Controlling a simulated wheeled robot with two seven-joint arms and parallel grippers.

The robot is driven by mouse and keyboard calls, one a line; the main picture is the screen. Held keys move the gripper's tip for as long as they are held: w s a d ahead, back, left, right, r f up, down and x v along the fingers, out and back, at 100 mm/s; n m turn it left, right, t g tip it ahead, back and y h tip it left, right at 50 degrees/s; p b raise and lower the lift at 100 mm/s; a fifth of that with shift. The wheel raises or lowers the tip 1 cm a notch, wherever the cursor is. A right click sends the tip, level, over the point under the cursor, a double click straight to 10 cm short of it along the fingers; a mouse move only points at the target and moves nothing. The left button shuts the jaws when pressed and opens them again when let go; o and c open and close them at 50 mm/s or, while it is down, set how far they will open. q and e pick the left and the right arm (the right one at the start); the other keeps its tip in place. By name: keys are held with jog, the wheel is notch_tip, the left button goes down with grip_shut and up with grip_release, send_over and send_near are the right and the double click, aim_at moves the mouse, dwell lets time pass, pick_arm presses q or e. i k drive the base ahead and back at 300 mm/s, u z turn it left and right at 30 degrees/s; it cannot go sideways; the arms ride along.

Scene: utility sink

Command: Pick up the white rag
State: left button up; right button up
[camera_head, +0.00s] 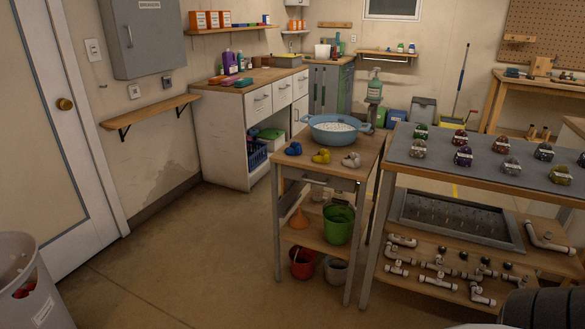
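The white rag (351,160) lies crumpled at the right of the front edge of a small wooden table's top (318,174). A yellow rag (321,156) lies to its left, and a blue rag (293,149) lies further left. A light-blue basin (323,136) holding something white and foamy stands behind the rags on the same top. The white rag is apart from the yellow rag and nothing covers it. Neither of my grippers shows in the head view.
A workbench (428,176) with several small labelled bundles stands close at the right. Under the small table are a green bucket (338,225), a red bucket (302,263) and an orange funnel (299,219). A pale bin (30,290) stands at lower left. The floor in front is clear.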

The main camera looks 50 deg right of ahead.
aim_at(353, 160)
jog(key=u, duration=0.2)
jog(key=i, duration=1.25)
jog(key=z, duration=0.65)
jog(key=i, duration=1.4)
jog(key=z, duration=1.25)
